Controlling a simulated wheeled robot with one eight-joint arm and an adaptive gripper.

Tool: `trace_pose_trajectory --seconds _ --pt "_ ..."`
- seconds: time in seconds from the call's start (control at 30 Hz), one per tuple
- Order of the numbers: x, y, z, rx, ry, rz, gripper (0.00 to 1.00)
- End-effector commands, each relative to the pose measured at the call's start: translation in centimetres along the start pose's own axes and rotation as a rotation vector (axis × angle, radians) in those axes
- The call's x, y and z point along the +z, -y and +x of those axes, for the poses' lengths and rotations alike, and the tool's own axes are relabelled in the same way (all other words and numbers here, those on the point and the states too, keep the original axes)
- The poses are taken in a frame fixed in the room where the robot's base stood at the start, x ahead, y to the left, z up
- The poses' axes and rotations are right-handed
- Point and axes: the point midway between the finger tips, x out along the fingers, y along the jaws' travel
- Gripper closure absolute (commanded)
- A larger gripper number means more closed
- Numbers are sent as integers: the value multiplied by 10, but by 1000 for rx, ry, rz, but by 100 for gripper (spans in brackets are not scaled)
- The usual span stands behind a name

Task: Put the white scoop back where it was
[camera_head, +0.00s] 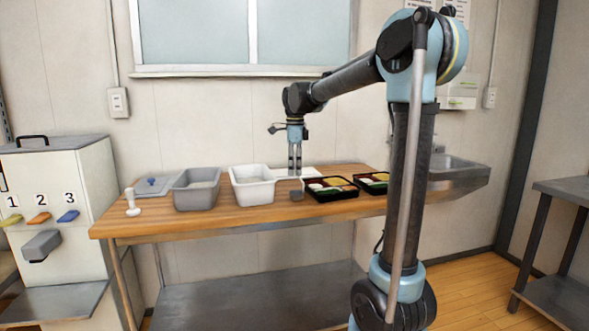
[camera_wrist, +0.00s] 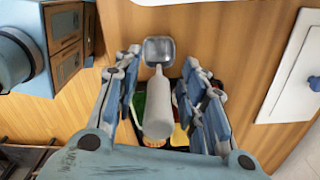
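A scoop with a pale handle (camera_wrist: 157,110) and a grey square head (camera_wrist: 159,50) stands between my fingers in the wrist view. Its grey head also shows in the head view (camera_head: 296,195), just below my gripper (camera_head: 295,168), at the table's middle. In the wrist view, my gripper (camera_wrist: 161,62) has its fingers on both sides of the handle, with gaps visible, so it looks open around it. A separate all-white upright utensil (camera_head: 132,204) stands at the table's left end; I cannot tell whether it is a scoop.
A grey bin (camera_head: 197,195) and a white bin (camera_head: 252,187) stand left of my gripper on the wooden table (camera_head: 240,217). Black bento trays (camera_head: 332,195) with food lie to the right. A numbered dispenser (camera_head: 82,165) stands left and a sink (camera_head: 455,168) right.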

Motion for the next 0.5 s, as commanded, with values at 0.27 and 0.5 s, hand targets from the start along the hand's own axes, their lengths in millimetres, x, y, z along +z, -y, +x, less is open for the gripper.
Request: trace_pose_trajectory --seconds 0.27,0.5 --pt "-1 0 -2 0 0 1 62" --pt "-1 0 -32 0 0 1 62"
